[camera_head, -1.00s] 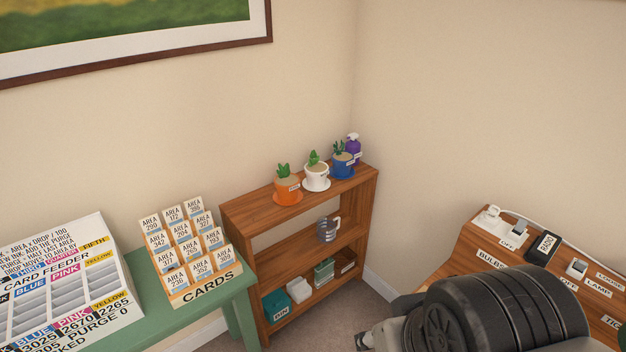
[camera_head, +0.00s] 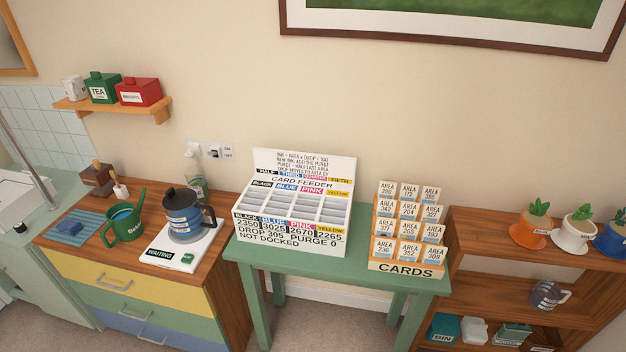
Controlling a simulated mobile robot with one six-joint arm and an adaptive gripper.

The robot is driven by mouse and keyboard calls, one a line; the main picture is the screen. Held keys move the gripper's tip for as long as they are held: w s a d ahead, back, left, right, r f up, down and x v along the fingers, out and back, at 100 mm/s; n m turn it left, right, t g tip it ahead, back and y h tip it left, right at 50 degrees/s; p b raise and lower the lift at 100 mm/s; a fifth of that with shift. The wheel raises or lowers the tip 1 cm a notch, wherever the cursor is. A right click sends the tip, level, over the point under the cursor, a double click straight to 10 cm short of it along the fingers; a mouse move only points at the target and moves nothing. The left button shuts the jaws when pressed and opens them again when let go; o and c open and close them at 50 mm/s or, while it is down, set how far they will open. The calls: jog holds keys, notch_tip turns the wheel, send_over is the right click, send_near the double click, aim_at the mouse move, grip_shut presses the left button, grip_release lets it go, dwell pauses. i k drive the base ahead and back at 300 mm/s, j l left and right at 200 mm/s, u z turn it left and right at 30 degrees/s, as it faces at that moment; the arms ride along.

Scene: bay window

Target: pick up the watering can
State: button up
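A green can (camera_head: 124,226) with a long spout rising to the right, a handle at its left and a small white label stands upright on the wooden top of the drawer chest at the left. It looks like the watering can. My gripper is not in view, so nothing is seen near the can.
Close right of the can, a dark-lidded kettle (camera_head: 184,222) stands on a white tray (camera_head: 203,250). A blue mat (camera_head: 82,226) lies left of it, a brush (camera_head: 119,188) behind. A green table (camera_head: 290,262) bears a card feeder (camera_head: 298,207) and card rack (camera_head: 408,268).

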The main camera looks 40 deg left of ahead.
aim_at(124, 219)
jog(key=u, duration=2.8)
jog(key=i+j, duration=0.15)
jog(key=i, duration=0.15)
